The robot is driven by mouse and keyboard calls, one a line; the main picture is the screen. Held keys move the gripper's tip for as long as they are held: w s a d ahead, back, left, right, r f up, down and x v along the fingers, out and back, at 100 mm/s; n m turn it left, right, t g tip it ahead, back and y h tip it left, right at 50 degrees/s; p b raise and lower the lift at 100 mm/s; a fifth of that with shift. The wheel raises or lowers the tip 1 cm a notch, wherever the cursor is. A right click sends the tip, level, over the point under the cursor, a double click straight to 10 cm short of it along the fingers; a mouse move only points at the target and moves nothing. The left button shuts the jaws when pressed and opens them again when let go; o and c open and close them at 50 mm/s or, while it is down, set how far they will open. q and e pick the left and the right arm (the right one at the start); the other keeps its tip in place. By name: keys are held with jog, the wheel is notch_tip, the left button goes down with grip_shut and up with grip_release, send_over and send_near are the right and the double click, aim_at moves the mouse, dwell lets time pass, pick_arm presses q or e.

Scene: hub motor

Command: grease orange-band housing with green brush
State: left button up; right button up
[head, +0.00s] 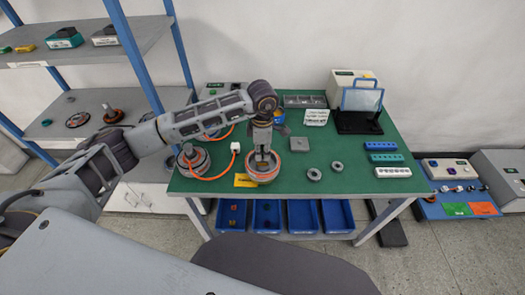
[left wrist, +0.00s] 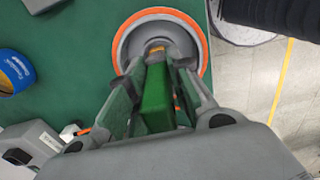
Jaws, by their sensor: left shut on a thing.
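The orange-band housing (head: 263,178) stands on the green table near its front edge. In the left wrist view the housing (left wrist: 203,50) is a round grey cup with an orange rim. My left gripper (head: 263,156) points down right over it. It is shut on the green brush (left wrist: 156,100), whose green handle lies between the fingers. The brush's far end reaches over the housing's inside; whether it touches cannot be told. My right gripper is in neither view.
A motor with an orange cable (head: 193,160) stands left of the housing, with a yellow tag (head: 244,181) in front. Two grey rings (head: 314,174) and a grey block (head: 299,144) lie to the right. Farther right are coloured racks (head: 384,157). A blue-labelled tub (left wrist: 14,72) stands nearby.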

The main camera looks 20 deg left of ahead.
pick_arm(q)
jog(key=shift+f, duration=0.15)
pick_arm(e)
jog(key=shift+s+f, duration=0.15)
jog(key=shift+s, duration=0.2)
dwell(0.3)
pick_arm(q)
jog(key=shift+f+b, duration=0.4)
jog(key=shift+b, duration=0.1)
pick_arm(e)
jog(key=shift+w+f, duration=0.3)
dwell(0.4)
pick_arm(q)
jog(key=shift+n, duration=2)
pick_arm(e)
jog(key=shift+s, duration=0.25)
